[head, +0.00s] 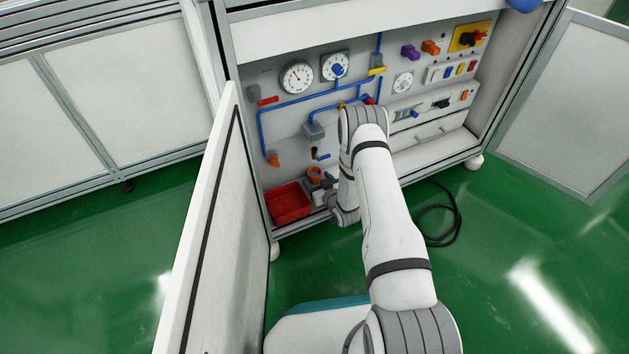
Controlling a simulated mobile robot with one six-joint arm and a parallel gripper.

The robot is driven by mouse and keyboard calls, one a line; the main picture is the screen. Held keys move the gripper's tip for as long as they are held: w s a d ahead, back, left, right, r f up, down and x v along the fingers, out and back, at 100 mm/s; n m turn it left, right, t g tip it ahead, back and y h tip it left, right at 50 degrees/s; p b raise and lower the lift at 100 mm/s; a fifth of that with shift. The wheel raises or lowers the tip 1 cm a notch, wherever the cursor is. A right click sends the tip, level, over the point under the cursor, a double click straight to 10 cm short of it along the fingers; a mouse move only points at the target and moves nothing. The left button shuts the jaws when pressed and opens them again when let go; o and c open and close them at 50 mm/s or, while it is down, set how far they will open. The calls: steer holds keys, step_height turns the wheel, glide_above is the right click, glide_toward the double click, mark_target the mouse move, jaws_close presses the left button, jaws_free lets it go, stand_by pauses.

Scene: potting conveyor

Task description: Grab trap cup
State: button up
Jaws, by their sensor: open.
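A small orange cup-shaped part (314,174), which looks like the trap cup, sits low on the panel inside the open cabinet, just right of a red bin. My gripper (324,186) is at the end of my arm, low in the cabinet, close beside the orange cup on its right. It is small and partly hidden by my wrist. Its jaws are open. I cannot tell whether a finger touches the cup.
The red bin (290,203) stands on the cabinet floor. A grey valve with a blue handle (321,156) and blue pipes (262,133) are above the cup. An open white door (213,230) stands to the left. A black cable (440,217) lies on the green floor.

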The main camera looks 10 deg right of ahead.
steer(key=shift+w+a, duration=0.1)
steer(key=shift+w, duration=0.2)
steer(key=shift+c, duration=0.4)
steer(key=c, duration=1.1)
steer(key=shift+o, duration=0.2)
